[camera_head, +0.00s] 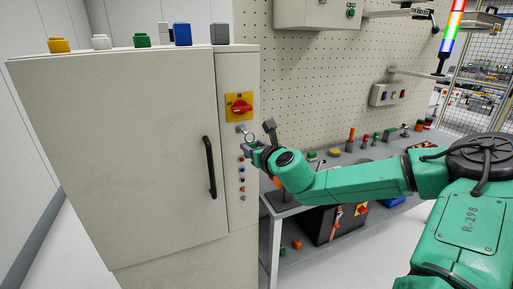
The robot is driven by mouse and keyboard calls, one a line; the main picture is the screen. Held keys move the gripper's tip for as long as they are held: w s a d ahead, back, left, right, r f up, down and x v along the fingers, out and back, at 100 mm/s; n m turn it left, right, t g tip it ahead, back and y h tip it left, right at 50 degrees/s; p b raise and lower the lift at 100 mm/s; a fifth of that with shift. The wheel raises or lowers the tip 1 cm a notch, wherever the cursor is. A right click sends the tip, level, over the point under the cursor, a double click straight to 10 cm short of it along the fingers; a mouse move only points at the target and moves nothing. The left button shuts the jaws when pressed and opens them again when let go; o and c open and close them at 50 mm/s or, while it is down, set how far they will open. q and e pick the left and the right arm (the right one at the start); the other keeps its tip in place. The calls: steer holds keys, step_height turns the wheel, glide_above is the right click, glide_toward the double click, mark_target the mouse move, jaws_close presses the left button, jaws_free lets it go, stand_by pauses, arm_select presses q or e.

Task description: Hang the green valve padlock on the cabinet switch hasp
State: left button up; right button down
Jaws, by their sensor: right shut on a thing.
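The grey cabinet (120,150) fills the left, and its red rotary switch (239,106) sits on a yellow plate on the right-hand front strip. A small metal hasp (241,128) shows just under the switch plate. My right gripper (252,144) is at the strip just below the hasp, shut on what appears to be the padlock. A small grey shackle loop (250,136) shows at the fingertips, close to the hasp. I cannot tell whether the loop passes through it. The padlock's body is mostly hidden by the gripper and very small. My left gripper is out of view.
A black door handle (210,167) stands left of the strip, and a column of small buttons (242,181) runs below my gripper. Coloured blocks, including a green one (142,40), line the cabinet top. A workbench (290,205) with several small items stands behind my arm.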

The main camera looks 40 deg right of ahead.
mark_target(248, 142)
steer(key=shift+r+p+x, duration=0.2)
steer(key=shift+p+x, duration=0.2)
steer(key=shift+x, duration=0.6)
steer(key=shift+r+p+x, duration=0.2)
steer(key=shift+p+x, duration=0.15)
steer(key=shift+x, duration=0.65)
steer(key=shift+w+f+b, duration=0.35)
steer(key=shift+b, duration=0.1)
steer(key=shift+w+d, duration=0.2)
steer(key=shift+w, duration=0.05)
steer(key=shift+w+d+f+b, duration=0.15)
steer(key=shift+w+b, duration=0.2)
steer(key=shift+b, duration=0.6)
steer(key=shift+c, duration=1)
jaws_free()
